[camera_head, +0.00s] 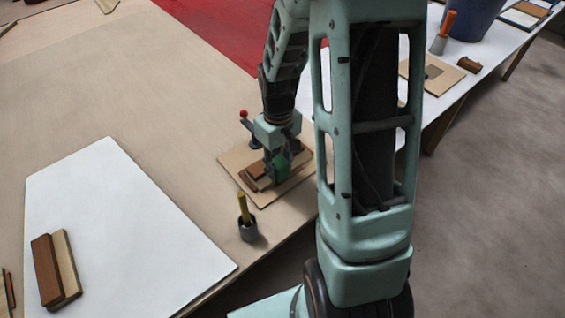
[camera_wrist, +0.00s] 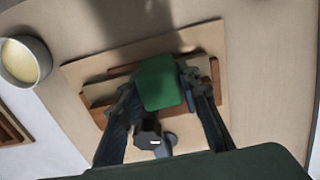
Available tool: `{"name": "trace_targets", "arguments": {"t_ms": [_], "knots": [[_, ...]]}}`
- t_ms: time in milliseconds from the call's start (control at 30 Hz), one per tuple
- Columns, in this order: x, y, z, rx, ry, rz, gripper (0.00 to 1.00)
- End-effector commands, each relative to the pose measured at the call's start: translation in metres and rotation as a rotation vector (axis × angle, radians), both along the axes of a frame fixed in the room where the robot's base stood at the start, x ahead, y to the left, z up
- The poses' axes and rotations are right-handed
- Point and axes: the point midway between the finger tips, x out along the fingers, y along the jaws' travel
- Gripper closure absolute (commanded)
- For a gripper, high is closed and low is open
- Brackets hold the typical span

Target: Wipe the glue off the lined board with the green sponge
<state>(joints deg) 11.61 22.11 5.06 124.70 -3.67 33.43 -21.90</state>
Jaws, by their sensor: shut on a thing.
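My gripper (camera_head: 277,163) is shut on the green sponge (camera_head: 282,166). In the wrist view the sponge (camera_wrist: 160,82) sits between both fingers and hides what is directly below it. The gripper is low over a tan board (camera_head: 229,159) near the table edge. Brown and pale wooden pieces (camera_head: 256,179) lie on this board beneath the fingers; they also show in the wrist view (camera_wrist: 98,94). I cannot tell whether the sponge touches them. No lines or glue can be made out on this board, and I cannot tell which board is the lined one.
A dark pot with a yellow stick (camera_head: 247,229) stands at the table edge. A white sheet (camera_head: 110,215) bears a brown and tan block (camera_head: 47,270). A red-handled item (camera_head: 246,125) stands behind my gripper. The right bench (camera_head: 470,80) holds a blue bin (camera_head: 473,18).

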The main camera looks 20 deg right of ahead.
Motion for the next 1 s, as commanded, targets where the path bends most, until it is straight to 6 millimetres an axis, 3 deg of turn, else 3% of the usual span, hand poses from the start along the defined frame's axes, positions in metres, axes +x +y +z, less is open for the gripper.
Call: {"name": "trace_targets", "arguments": {"t_ms": [1000], "knots": [[-0.018,0.051,-0.004,0.0,0.002,0.0,0.88]]}}
